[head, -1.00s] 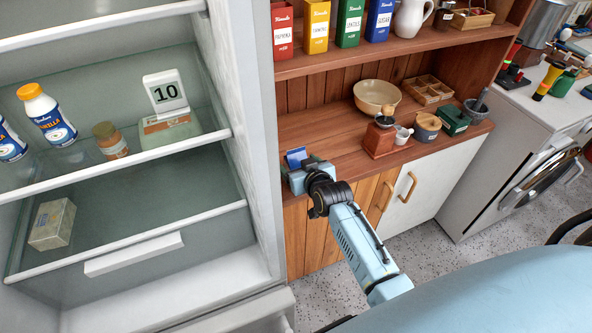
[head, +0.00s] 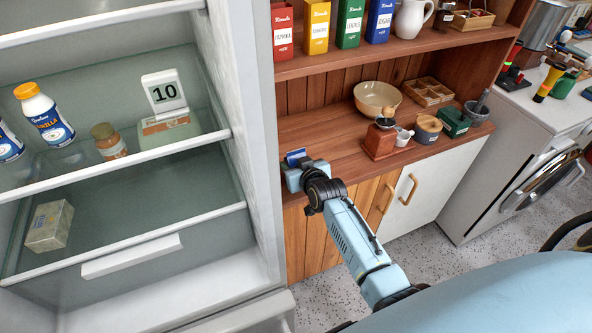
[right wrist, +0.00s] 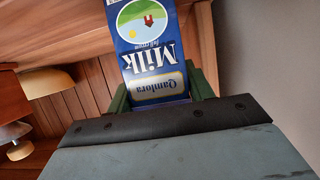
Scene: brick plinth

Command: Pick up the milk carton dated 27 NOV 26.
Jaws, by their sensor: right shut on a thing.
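A blue milk carton (right wrist: 155,55) with a cream label and a picture of a green field is between the fingers of my right gripper (right wrist: 161,92) in the right wrist view. Its lettering reads "Milk" and "Qamlora", upside down. No date shows on the visible face. In the head view only a small blue part of the carton (head: 295,156) shows above my right gripper (head: 299,167). The gripper is shut on it, at the left end of the wooden counter, close to the fridge's side. My left gripper is not in view.
The wooden counter (head: 330,135) carries a bowl (head: 377,98) and a coffee grinder (head: 380,140).

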